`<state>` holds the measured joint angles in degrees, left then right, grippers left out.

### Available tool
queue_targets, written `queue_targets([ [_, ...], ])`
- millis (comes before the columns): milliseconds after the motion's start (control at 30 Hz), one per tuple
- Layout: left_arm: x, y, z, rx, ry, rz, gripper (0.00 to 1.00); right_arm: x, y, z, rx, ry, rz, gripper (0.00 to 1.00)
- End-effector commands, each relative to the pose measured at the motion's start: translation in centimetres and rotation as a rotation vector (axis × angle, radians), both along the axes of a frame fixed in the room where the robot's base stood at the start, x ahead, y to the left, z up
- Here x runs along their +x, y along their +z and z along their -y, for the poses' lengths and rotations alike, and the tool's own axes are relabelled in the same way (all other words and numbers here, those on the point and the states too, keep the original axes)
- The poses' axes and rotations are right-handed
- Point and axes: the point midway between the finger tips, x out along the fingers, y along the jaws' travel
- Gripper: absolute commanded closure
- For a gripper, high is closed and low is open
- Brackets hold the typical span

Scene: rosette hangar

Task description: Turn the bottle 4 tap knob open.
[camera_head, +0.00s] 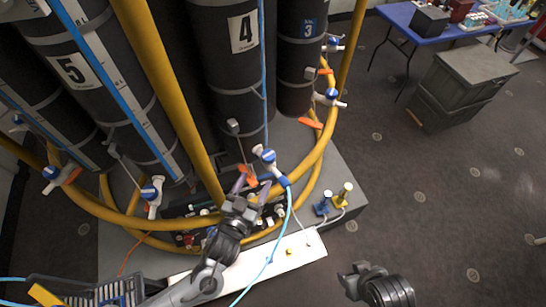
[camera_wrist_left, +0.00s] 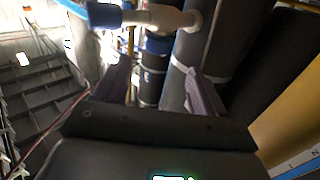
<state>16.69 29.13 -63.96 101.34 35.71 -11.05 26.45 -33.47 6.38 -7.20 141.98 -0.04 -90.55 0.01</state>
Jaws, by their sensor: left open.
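Bottle 4 (camera_head: 228,70) is a tall dark cylinder with a white "4" label. A white tap with a blue knob (camera_head: 267,155) is at its lower front, beside an orange lever (camera_head: 248,176). My left gripper (camera_head: 251,188) is open just below and left of this tap. In the left wrist view, my left gripper's (camera_wrist_left: 160,85) fingers are spread with nothing held between them. A white and blue tap (camera_wrist_left: 160,18) lies beyond the fingertips near the top edge. My right gripper (camera_head: 352,274) is low and right, away from the bottles; its finger gap is unclear.
Bottle 5 (camera_head: 72,70) and bottle 3 (camera_head: 298,65) flank bottle 4. Yellow curved rails (camera_head: 300,172) run around the bottles. A light blue hose (camera_head: 283,225) hangs from the tap. Open floor lies right, with a grey crate (camera_head: 455,90) and blue table (camera_head: 425,24) farther back.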

Motion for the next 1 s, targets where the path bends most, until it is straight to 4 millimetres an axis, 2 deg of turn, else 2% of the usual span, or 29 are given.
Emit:
queue_targets([
  [600, 8.0, 0.2, 3.7, -0.001, 0.0, 0.001, 0.3, 0.2, 0.5, 0.6, -0.017, 0.004, 0.008, 0.51],
  [800, 9.1, 0.2, 4.2, -0.002, -0.001, 0.0, 0.3, 0.2, 0.5, 0.6, -0.017, 0.004, 0.008, 0.51],
  [1000, 9.3, 0.2, 4.2, -0.003, 0.0, 0.0, 0.3, 0.2, 0.5, 0.5, -0.013, 0.002, 0.007, 0.51],
])
